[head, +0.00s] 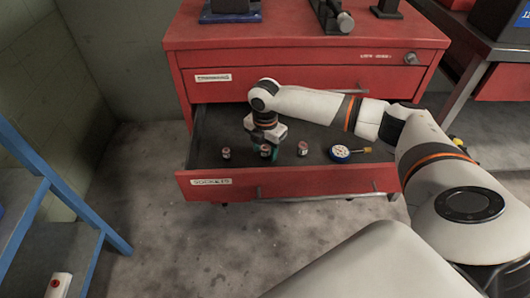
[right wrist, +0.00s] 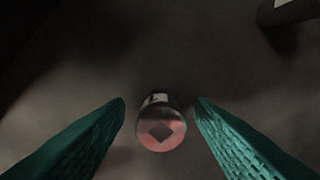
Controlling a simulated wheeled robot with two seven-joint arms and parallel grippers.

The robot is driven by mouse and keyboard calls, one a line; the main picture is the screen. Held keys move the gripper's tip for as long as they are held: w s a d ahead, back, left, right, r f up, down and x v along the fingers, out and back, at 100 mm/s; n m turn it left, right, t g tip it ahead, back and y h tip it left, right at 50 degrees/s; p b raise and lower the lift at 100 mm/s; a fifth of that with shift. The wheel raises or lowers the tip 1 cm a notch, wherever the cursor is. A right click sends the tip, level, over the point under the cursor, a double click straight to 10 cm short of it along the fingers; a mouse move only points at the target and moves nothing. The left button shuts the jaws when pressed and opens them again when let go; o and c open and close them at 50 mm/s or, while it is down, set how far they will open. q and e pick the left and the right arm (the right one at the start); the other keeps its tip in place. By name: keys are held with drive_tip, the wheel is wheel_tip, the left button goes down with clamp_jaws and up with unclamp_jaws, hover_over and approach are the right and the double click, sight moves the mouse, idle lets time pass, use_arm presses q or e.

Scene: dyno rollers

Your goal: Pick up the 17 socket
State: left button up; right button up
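Three small sockets stand in the open drawer: a left one (head: 226,153), a middle one (head: 265,151) and a right one (head: 302,148). Their size marks are too small to read, so I cannot tell which is the 17. My right gripper (head: 275,153) points down into the drawer at the middle socket, its teal fingers partly hidden. In the right wrist view, my right gripper (right wrist: 160,104) is open, with a socket (right wrist: 162,131) between the fingers. It shows a reddish end with a dark square hole, and a gap on both sides. My left gripper is not in view.
The drawer (head: 211,184), labelled SOCKETS, is pulled out of the red cabinet (head: 300,32). Another dark cylinder (right wrist: 290,11) shows at the wrist view's top right.

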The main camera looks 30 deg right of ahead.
clamp_jaws()
drive_tip(key=shift+r, duration=0.1)
drive_tip(key=shift+r, duration=0.1)
